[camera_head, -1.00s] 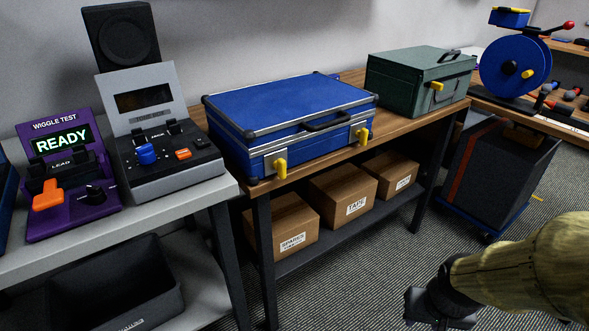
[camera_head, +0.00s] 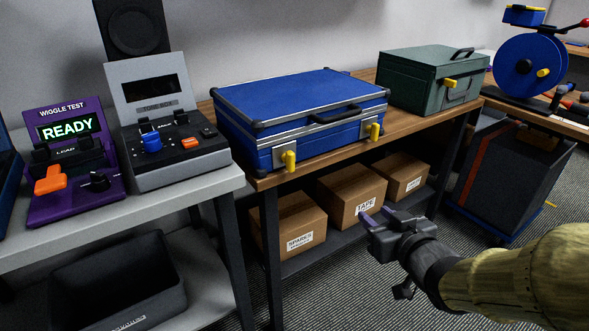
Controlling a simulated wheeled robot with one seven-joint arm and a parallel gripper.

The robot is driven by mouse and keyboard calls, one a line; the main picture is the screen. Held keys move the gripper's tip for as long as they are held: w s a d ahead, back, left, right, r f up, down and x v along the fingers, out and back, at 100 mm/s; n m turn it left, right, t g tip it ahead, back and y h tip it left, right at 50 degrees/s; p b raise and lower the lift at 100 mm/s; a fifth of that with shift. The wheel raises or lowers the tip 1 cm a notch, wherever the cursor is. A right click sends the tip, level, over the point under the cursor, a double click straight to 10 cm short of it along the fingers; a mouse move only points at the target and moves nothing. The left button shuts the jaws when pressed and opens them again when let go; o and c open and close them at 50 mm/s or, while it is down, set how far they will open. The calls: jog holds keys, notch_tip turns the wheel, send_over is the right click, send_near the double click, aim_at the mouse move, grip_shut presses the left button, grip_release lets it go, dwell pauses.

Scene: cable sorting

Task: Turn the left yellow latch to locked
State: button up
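The blue case (camera_head: 300,98) lies closed on the wooden bench. On its front are two yellow latches. The left yellow latch (camera_head: 289,160) hangs upright near the case's front left corner; the right yellow latch (camera_head: 375,132) is also roughly upright. A dark handle (camera_head: 335,115) sits between them. My gripper (camera_head: 376,216) is in front of and below the bench top, to the right of the left latch and apart from it. Its two purple-grey fingers are spread, with nothing seen between them.
The wooden bench (camera_head: 270,180) has cardboard boxes (camera_head: 352,198) on its lower shelf. A green box (camera_head: 430,78) with a yellow latch stands to the right. A grey table (camera_head: 190,195) with the purple wiggle tester (camera_head: 70,170) is on the left. Floor in front is clear.

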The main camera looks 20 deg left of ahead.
aim_at(293, 162)
jog(key=s+a+r+n+g+y, duration=0.1)
jog(key=s+a+r+n+y, duration=0.2)
jog(key=a+r+y, duration=0.1)
jog(key=shift+s+a+r+y+b, duration=0.35)
jog(key=shift+a+y, duration=0.55)
jog(key=shift+a, duration=0.15)
jog(key=shift+w+a, duration=0.1)
jog(key=p+x, duration=0.2)
jog(key=p, duration=0.4)
jog(key=p+x, duration=0.2)
jog(key=p, duration=0.4)
jog(key=shift+w+a+r, duration=0.2)
jog(key=shift+w+a, duration=0.05)
jog(key=shift+w, duration=0.05)
jog(key=p, duration=0.4)
jog(key=shift+w+a+f, duration=0.1)
jog(key=shift+w+a, duration=0.1)
jog(key=shift+a, duration=0.2)
jog(key=x, duration=1.1)
jog(key=shift+w+a+f, duration=0.2)
jog(key=shift+w+f, duration=0.05)
